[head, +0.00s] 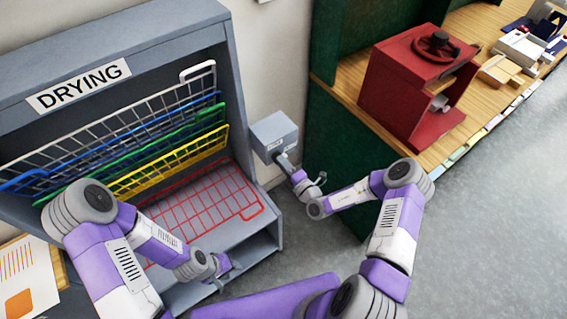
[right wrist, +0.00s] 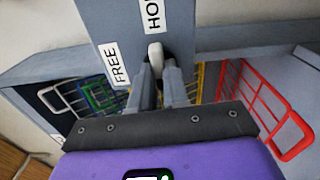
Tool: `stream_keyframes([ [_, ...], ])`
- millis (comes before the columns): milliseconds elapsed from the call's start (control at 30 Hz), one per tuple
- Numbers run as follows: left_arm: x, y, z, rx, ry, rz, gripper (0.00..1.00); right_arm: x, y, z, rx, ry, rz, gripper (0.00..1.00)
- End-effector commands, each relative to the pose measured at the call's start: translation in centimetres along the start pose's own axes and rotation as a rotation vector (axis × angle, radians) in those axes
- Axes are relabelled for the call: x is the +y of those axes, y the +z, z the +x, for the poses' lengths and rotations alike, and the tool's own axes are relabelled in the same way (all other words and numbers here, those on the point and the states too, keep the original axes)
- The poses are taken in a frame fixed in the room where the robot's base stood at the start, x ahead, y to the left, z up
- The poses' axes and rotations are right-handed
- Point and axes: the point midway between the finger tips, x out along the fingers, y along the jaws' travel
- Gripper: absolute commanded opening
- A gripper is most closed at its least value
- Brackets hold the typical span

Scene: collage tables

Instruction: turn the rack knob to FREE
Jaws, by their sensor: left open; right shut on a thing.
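The rack knob (right wrist: 155,52) is a small white piece on the face of a grey box (head: 275,128) beside the drying rack (head: 120,42). In the right wrist view, a FREE label (right wrist: 115,65) is left of the knob, and a second label (right wrist: 152,14), partly cut off and starting "HO", is just above it. My right gripper (head: 283,160) reaches the box face; in the wrist view its fingers (right wrist: 160,75) are shut on the knob, which sits close under the "HO" label. Fingers hide part of the knob. My left gripper (head: 226,272) is open and empty, low before the rack.
The rack holds grey, blue, green and yellow wire shelves tilted up and a red one (head: 205,205) lying lower. A red press (head: 415,85) stands on a wooden counter (head: 480,30) at the right. Grey floor (head: 480,220) is clear. A sheet (head: 25,280) lies lower left.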

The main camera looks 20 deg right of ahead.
Motion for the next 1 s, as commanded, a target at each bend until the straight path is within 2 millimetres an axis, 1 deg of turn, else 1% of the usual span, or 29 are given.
stream_keyframes([
  [267, 0.7, 0.1, -1.8, 0.000, 0.000, 0.000, 0.43, 0.3, -0.1, 0.0, 0.002, 0.001, -0.190, 0.00],
  [600, 1.4, 0.2, -3.8, 0.000, 0.000, 0.000, 0.43, 0.2, -0.1, 0.0, 0.002, 0.001, -0.511, 0.00],
  [1000, 2.1, 0.2, -5.6, 0.000, 0.000, 0.000, 0.43, 0.2, -0.1, 0.0, 0.002, 0.001, -0.891, 0.00],
])
